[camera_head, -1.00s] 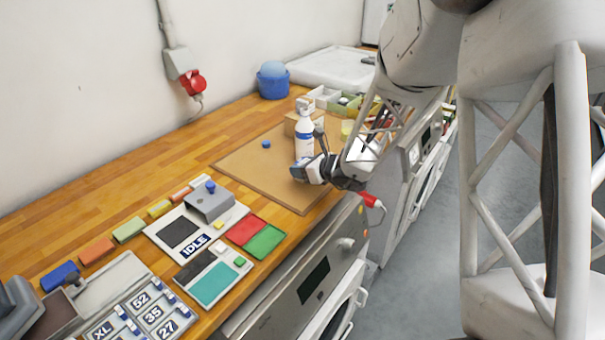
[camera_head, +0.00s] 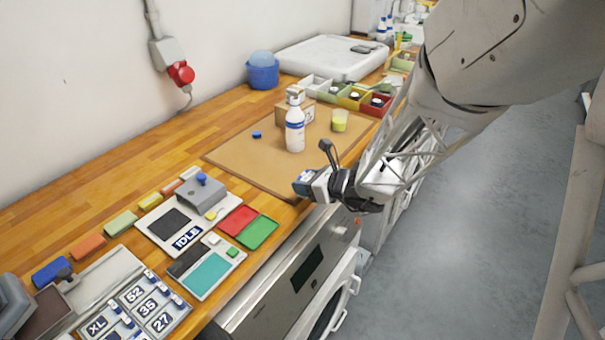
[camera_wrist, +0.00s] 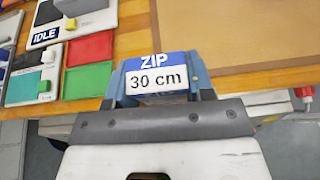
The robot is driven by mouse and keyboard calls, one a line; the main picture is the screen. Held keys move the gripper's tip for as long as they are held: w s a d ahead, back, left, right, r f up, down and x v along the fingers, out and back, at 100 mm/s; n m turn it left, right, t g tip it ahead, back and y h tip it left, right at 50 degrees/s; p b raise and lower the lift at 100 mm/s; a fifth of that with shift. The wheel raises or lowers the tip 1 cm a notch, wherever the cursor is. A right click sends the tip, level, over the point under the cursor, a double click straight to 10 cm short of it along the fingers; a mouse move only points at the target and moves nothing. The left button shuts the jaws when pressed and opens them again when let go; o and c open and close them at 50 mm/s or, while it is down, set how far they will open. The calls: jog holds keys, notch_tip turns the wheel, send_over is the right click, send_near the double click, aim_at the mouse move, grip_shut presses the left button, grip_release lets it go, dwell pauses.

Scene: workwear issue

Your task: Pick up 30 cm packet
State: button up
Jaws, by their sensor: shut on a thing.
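The 30 cm packet (camera_wrist: 156,78) shows in the wrist view with a blue "ZIP" band above a white label reading "30 cm". It sits between the two fingers of my gripper (camera_wrist: 158,88), which is shut on it. In the head view, my gripper (camera_head: 308,183) is at the front edge of the wooden counter, beside the near right corner of the brown mat. The packet's end shows there as a small blue and white patch, mostly hidden by the gripper.
A white bottle with a blue label (camera_head: 295,131) stands on the brown mat (camera_head: 250,165), near a yellow cup (camera_head: 340,121) and a cardboard box. An "IDLE" device (camera_head: 160,222), red and green pads (camera_head: 262,233) and a size-numbered board (camera_head: 147,303) lie left. Open floor lies right.

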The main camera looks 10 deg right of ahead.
jog(key=shift+s+d+r, duration=0.1)
jog(key=shift+s, duration=1)
